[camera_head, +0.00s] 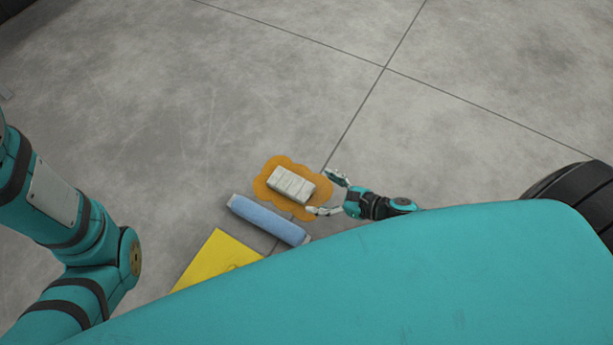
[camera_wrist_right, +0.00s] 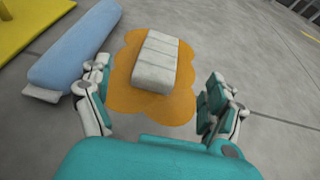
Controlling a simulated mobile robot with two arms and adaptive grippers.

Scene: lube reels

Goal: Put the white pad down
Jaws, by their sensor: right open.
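The white pad (camera_head: 292,185) is a pale block with grooves across it. It lies on an orange, wavy-edged patch (camera_head: 265,190) on the floor. In the right wrist view the pad (camera_wrist_right: 155,62) lies ahead of the fingers, on the orange patch (camera_wrist_right: 125,95). My right gripper (camera_head: 325,193) is open, with its fingers apart at the right side of the patch and nothing between them. The fingers also show spread in the wrist view (camera_wrist_right: 155,105). My left gripper is not in view.
A blue roll (camera_head: 268,220) lies on the floor beside the patch, on its lower left. A yellow flat panel (camera_head: 215,260) lies further left, partly hidden by my teal body. A black wheel-like shape (camera_head: 575,195) shows at the right edge. The grey floor beyond is clear.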

